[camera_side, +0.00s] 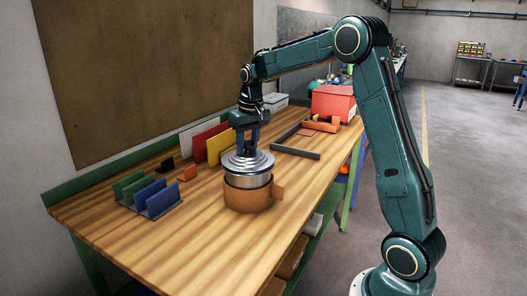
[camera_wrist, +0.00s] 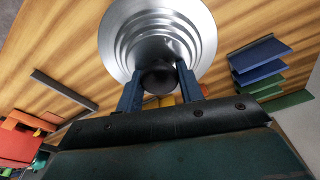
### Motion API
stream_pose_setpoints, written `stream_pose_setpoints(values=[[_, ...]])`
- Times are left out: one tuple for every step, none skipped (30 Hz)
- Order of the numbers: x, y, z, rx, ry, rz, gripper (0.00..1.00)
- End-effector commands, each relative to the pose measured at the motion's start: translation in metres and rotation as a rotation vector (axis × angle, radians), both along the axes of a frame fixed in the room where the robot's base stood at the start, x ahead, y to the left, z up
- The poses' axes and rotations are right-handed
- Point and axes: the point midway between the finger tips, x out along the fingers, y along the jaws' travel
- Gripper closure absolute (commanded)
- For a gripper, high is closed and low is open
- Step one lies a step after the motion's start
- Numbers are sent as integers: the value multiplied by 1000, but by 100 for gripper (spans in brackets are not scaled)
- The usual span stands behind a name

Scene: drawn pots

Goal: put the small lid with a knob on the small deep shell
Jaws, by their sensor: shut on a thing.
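The small lid (camera_side: 248,162) is silver, round and stepped. Its dark knob (camera_wrist: 158,77) is between the two blue fingers of my gripper (camera_side: 249,146) in the wrist view. My gripper points down and is shut on the knob. The stepped rings of the lid (camera_wrist: 187,31) fill the top middle of the wrist view. The small deep shell (camera_side: 248,181) is silver and stands upright in a brown, round holder with a side tab (camera_side: 250,199). The lid is level over the shell's mouth and looks close to or on its rim; I cannot tell whether they touch. The shell is hidden in the wrist view.
Blue and green racks (camera_side: 155,198) stand at the left of the wooden table (camera_side: 150,255). Yellow, red and white panels (camera_side: 216,143) stand behind the shell. A dark frame (camera_side: 294,153) and a red box (camera_side: 333,103) are farther back. The table's front is clear.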

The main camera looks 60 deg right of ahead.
Motion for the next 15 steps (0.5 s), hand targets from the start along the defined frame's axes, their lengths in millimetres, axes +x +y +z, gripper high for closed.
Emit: stream_pose_setpoints(values=[[0,0,-1,0,0,0,88],[0,0,-1,0,0,0,88],[0,0,-2,0,0,0,88],[0,0,-2,0,0,0,88],[0,0,-3,0,0,0,88],[0,0,-3,0,0,0,88],[0,0,-4,0,0,0,88],[0,0,-4,0,0,0,88],[0,0,-5,0,-1,0,88],[0,0,-5,0,-1,0,88],[0,0,-5,0,-1,0,88],[0,0,-6,0,-1,0,88],[0,0,-6,0,-1,0,88],[0,0,-7,0,-1,0,88],[0,0,-7,0,-1,0,88]])
